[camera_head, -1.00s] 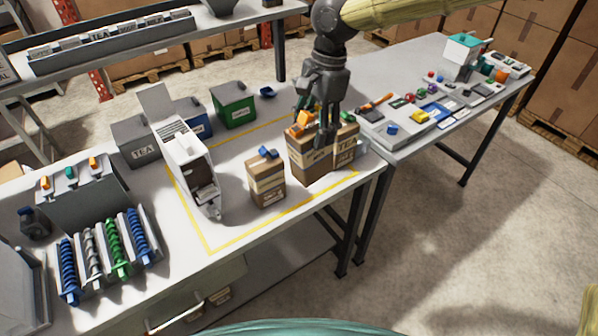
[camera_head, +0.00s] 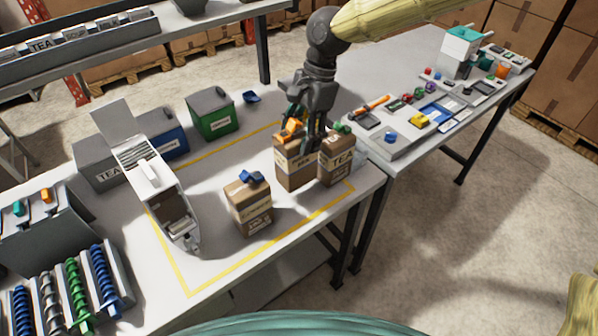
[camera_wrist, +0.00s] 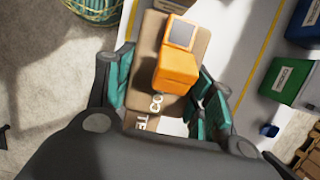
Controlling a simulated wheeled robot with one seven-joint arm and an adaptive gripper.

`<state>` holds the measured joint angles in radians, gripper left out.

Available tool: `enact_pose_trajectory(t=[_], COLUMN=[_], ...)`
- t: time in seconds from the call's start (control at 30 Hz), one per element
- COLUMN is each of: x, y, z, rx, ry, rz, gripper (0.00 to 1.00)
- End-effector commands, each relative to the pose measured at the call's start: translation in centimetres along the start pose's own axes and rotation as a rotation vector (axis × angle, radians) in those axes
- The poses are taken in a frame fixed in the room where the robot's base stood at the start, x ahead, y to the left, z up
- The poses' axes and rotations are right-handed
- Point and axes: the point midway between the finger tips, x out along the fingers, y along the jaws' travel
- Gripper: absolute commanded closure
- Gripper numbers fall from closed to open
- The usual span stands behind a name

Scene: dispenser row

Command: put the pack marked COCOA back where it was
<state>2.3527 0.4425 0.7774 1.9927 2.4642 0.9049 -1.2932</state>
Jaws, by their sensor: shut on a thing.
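My gripper (camera_head: 310,140) is shut on a brown pack (camera_head: 293,172) with an orange clip (camera_head: 291,130) on top; the clip also shows in the wrist view (camera_wrist: 177,68). The letters "CO" show on that pack in the wrist view (camera_wrist: 190,45); the rest of the word is hidden or unclear. In the head view my fingers cover part of its label. The pack is upright close beside a brown TEA pack (camera_head: 338,168) with a green clip. I cannot tell whether its base touches the table.
A brown pack with a blue clip (camera_head: 249,208) stands to the front left, inside the yellow outline (camera_head: 238,266). A white dispenser (camera_head: 160,190), a green bin (camera_head: 213,114) and grey and blue bins stand left and behind. Small parts cover the right table (camera_head: 372,143).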

Motion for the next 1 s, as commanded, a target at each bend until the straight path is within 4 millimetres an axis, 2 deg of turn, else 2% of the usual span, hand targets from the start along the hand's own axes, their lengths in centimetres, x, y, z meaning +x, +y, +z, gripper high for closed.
enact_pose_trajectory(t=[0.13, 0.37, 0.6, 0.73, 1.0], x=[2.0, 3.6, 6.4, 7.1, 7.2], y=[0.0, 0.0, 0.1, 0.1, 0.1], z=[-0.5, -1.0, -1.9, -2.1, -2.2], rx=[-0.001, -0.001, 0.002, 0.000, 0.001], ry=[0.001, 0.001, 0.001, 0.001, 0.000], rz=[0.003, 0.002, 0.001, -0.001, -0.002], gripper=[0.85, 0.85, 0.85, 0.85, 0.85])
